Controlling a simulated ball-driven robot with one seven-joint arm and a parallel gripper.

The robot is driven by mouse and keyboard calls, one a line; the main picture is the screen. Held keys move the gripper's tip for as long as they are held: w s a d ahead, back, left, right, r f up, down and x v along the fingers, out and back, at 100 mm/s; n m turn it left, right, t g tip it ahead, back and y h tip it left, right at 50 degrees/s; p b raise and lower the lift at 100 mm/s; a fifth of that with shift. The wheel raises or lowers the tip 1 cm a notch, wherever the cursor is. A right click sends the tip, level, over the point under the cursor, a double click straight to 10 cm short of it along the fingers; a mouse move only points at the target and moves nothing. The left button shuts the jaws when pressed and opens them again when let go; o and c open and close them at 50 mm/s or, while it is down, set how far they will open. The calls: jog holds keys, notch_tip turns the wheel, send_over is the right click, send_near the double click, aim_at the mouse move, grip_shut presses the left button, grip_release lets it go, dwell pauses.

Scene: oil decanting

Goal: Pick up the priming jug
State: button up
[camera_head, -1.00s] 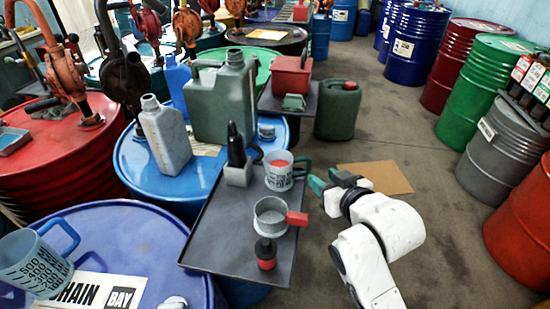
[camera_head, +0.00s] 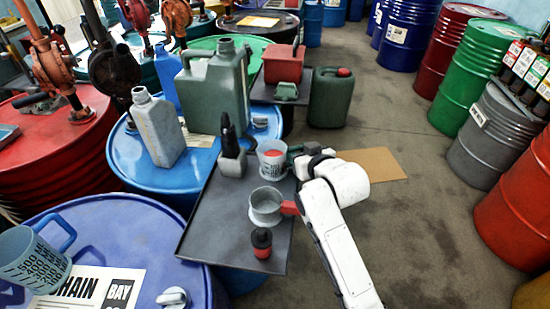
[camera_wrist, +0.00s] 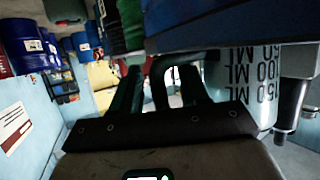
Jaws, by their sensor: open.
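The jug I take for the priming jug is a small pale measuring jug (camera_head: 269,164) with dark volume marks and something red in its top, on the right edge of the grey tray (camera_head: 215,215). In the wrist view its marked wall (camera_wrist: 240,85) is close on the right. My gripper (camera_head: 296,157) is just right of it, at its handle side. In the wrist view the two dark green fingers of my gripper (camera_wrist: 162,88) stand apart, with the dark curved handle (camera_wrist: 168,62) between or just beyond them. I cannot tell whether they touch it.
A pale round cup with a red handle (camera_head: 265,205) and a small red-and-black bottle (camera_head: 261,244) stand nearer on the tray. A black-spouted can (camera_head: 231,150) is to the left. A larger jug (camera_head: 30,262) stands on the blue drum. Open floor (camera_head: 420,240) lies right.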

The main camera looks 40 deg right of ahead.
jog(key=shift+c, duration=0.3)
grip_shut()
dwell(0.3)
